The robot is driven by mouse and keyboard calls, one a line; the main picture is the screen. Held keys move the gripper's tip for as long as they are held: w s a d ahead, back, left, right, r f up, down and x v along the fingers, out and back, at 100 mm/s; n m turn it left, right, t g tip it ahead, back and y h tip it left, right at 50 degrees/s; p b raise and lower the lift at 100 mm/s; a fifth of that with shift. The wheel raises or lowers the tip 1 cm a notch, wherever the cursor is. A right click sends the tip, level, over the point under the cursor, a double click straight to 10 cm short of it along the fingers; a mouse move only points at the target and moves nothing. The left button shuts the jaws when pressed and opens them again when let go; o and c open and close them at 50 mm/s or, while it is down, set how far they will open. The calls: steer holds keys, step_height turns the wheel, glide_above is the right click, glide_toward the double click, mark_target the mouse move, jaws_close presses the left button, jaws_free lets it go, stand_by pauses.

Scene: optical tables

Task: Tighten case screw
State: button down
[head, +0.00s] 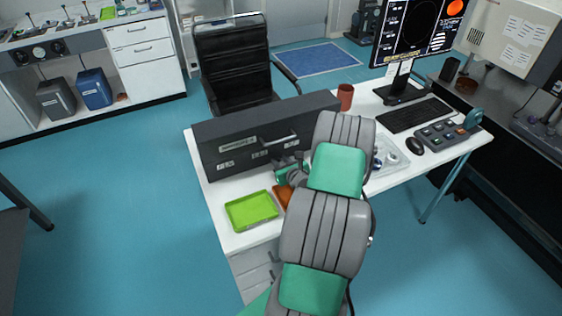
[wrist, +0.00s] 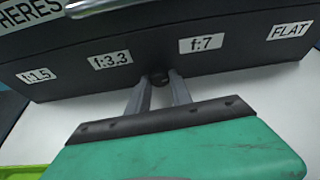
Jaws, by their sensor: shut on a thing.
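The dark grey case (head: 262,135) stands on the white desk, with a handle and white labels on its front. In the wrist view the case front (wrist: 240,68) fills the upper part, with labels reading f:1.5, f:3.3, f:7 and FLAT. The case screw (wrist: 159,76) is a small dark round knob low on the front, between the f:3.3 and f:7 labels. My gripper (wrist: 159,84) is shut on the screw, one finger on each side. In the head view my arm hides much of the gripper and the screw.
A green tray (head: 251,211) lies on the desk (head: 218,193) left of my arm, with an orange-brown item (head: 283,196) beside it. A clear tray of round parts (head: 388,158), a red mug (head: 345,96), keyboard (head: 414,115) and control box (head: 446,137) are to the right. A chair (head: 233,62) stands behind.

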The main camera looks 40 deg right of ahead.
steer(key=shift+n+h, duration=0.6)
steer(key=shift+n, duration=0.2)
steer(key=c, duration=1.1)
jaws_free()
steer(key=shift+c, duration=0.2)
steer(key=shift+a, duration=0.1)
steer(key=b+v, duration=0.1)
steer(key=v, duration=0.7)
steer(key=shift+w, duration=0.1)
